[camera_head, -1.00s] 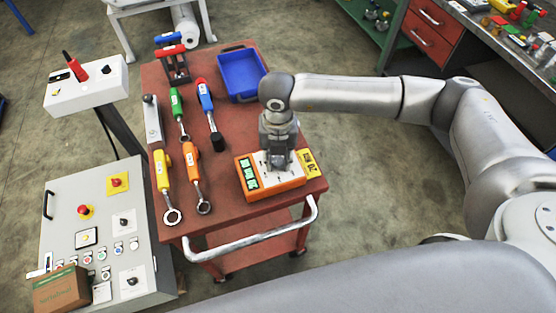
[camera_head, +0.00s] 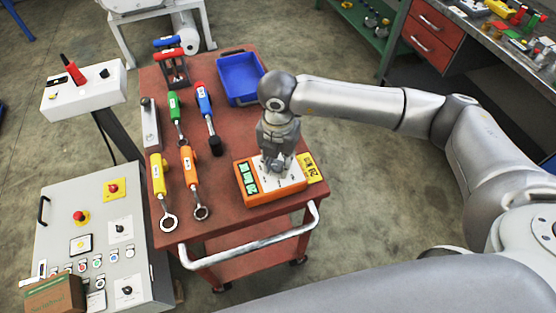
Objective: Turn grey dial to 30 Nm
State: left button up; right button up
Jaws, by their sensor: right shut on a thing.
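An orange box (camera_head: 262,195) with a pale top panel and green displays (camera_head: 247,179) sits at the front right of the red cart. My right gripper (camera_head: 279,168) reaches down from above onto the box's top panel. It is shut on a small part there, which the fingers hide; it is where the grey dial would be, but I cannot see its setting. The display digits are too small to read. My left gripper is not in view.
The red cart (camera_head: 232,223) also holds a blue tray (camera_head: 240,80) and several coloured torque wrenches, such as a yellow one (camera_head: 158,174) and an orange one (camera_head: 190,166). A grey control cabinet (camera_head: 60,222) stands to the left.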

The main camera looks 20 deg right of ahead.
aim_at(278, 165)
jog(key=o, duration=1)
jog(key=shift+o, duration=0.2)
jog(key=shift+r, duration=0.1)
notch_tip(278, 165, up, 12)
